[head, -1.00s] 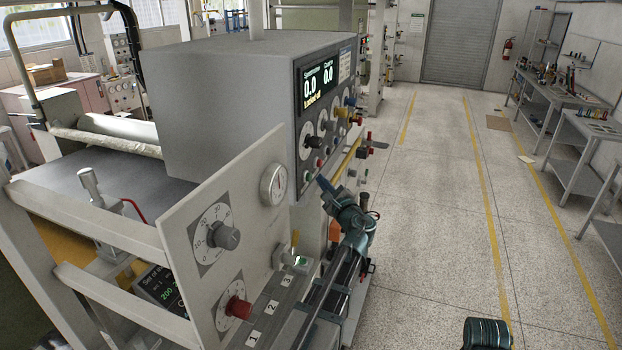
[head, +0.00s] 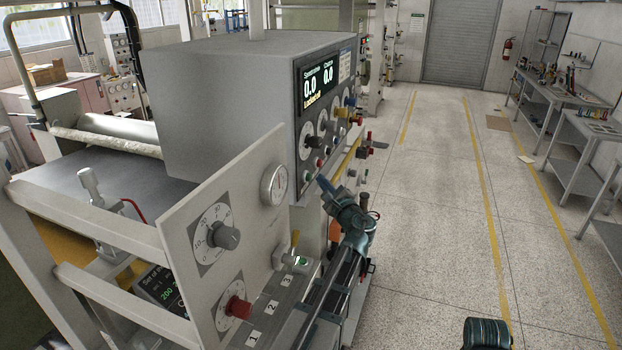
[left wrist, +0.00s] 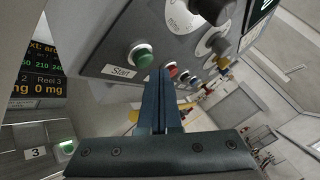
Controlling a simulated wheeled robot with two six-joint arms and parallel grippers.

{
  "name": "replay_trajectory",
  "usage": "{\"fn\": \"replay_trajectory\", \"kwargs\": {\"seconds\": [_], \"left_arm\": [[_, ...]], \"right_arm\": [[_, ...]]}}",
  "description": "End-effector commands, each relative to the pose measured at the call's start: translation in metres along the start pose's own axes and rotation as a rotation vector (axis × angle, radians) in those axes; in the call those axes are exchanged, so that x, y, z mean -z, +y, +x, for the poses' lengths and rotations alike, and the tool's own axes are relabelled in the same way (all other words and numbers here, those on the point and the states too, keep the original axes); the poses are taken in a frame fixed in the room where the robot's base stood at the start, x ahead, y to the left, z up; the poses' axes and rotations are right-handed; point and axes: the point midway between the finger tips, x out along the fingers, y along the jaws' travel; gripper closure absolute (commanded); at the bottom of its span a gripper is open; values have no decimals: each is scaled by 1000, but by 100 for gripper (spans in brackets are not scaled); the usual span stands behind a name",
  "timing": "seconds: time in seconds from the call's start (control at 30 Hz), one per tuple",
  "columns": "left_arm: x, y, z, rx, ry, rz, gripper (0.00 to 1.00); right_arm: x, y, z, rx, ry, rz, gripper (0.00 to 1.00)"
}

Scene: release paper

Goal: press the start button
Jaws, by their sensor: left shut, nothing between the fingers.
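The green start button (left wrist: 142,56) sits on the grey panel above a white "Start" label (left wrist: 120,72) in the left wrist view. In the head view the button (head: 306,176) is small, at the lower edge of the machine's front panel. My left gripper (left wrist: 160,72) is shut and empty. Its fingertips are close to the button, just right of and below it in the wrist view. I cannot tell whether they touch the panel. In the head view the left gripper (head: 322,180) points up toward the panel's lower edge. My right gripper is not in view.
A red button (left wrist: 172,71) is close to the right of the fingertips, with knobs and dials above. A lower panel has a black knob (head: 225,237), a red knob (head: 238,307) and a gauge (head: 273,184).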

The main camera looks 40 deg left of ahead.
Motion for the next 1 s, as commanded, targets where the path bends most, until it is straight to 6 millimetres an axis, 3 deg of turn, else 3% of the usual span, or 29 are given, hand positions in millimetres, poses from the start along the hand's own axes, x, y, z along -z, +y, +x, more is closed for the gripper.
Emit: {"fn": "replay_trajectory", "kwargs": {"seconds": [1.0], "left_arm": [[-4,4,6,0,0,0,100]], "right_arm": [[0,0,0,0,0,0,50]]}}
